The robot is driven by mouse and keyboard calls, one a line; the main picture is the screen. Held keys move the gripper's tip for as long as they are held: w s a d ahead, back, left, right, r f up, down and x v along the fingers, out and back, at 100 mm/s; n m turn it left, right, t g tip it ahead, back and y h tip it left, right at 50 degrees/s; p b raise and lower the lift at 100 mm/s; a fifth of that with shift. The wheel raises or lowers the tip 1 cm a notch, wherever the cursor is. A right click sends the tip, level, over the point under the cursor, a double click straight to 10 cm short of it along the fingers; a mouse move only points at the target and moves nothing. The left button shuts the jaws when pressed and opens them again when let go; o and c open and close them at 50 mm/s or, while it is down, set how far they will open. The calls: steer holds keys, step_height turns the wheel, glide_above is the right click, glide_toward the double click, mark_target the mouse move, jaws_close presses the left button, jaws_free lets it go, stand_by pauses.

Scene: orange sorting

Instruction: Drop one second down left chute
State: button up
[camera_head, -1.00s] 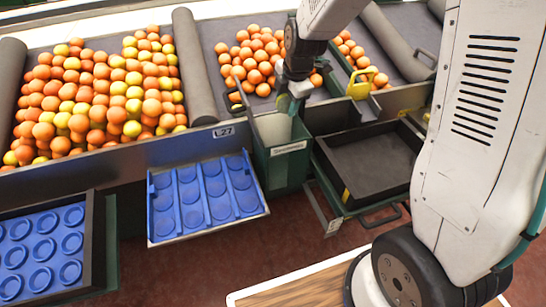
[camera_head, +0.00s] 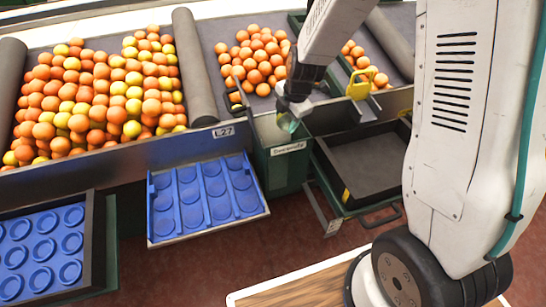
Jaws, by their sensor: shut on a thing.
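My gripper (camera_head: 288,118) hangs over the left chute, a green box (camera_head: 283,172) with a white label on its front and an open top. Its fingers are close to the right part of the chute's mouth, near the rim. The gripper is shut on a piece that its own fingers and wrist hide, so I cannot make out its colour. To the right of the left chute is another dark opening (camera_head: 333,118). Loose oranges (camera_head: 255,58) lie heaped on the grey surface behind the chute.
A large bed of orange and yellow fruit (camera_head: 100,90) lies at left. A blue tray (camera_head: 205,198) with round hollows sits left of the chute, and a second blue tray (camera_head: 40,255) is at lower left. A dark empty tray (camera_head: 372,165) stands at right. A yellow handle (camera_head: 361,84) rises behind.

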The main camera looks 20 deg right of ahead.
steer(key=o, duration=1.1)
steer(key=v, duration=0.7)
steer(key=shift+s+r, duration=0.15)
steer(key=shift+r, duration=0.25)
